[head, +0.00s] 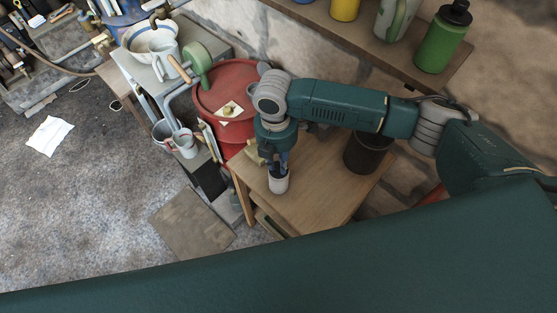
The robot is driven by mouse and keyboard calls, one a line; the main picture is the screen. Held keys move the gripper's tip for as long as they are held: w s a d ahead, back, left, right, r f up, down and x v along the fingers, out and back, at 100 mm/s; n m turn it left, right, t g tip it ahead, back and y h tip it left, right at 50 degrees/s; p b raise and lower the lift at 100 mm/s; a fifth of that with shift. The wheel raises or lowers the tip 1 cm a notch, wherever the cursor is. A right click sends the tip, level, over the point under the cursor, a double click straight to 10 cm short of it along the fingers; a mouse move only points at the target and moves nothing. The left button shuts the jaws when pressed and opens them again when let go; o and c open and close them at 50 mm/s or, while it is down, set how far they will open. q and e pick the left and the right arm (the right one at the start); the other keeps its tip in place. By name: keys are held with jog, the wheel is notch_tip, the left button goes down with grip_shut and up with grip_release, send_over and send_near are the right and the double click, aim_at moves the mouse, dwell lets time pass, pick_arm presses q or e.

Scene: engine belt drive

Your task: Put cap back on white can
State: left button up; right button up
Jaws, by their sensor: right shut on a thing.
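The white can (278,185) stands on the small wooden table, near its left side. My right gripper (279,170) points down right over the can, its fingertips at the can's top. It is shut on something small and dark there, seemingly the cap. The fingers hide most of it, so I cannot tell whether the cap is seated on the can or just above it. No other cap shows. My left gripper is not in view.
The wooden table (325,188) has free room right of the can. A dark bin (367,152) stands at its back right. A red drum (226,88) is behind left. A shelf (375,48) above holds a green bottle (442,42). A brass-coloured piece (254,152) is beside the gripper.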

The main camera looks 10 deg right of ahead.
aim_at(277, 164)
jog(key=shift+f, duration=0.15)
jog(key=o, duration=0.9)
notch_tip(277, 164, up, 12)
jog(key=shift+w+a, duration=0.15)
jog(key=shift+w, duration=0.1)
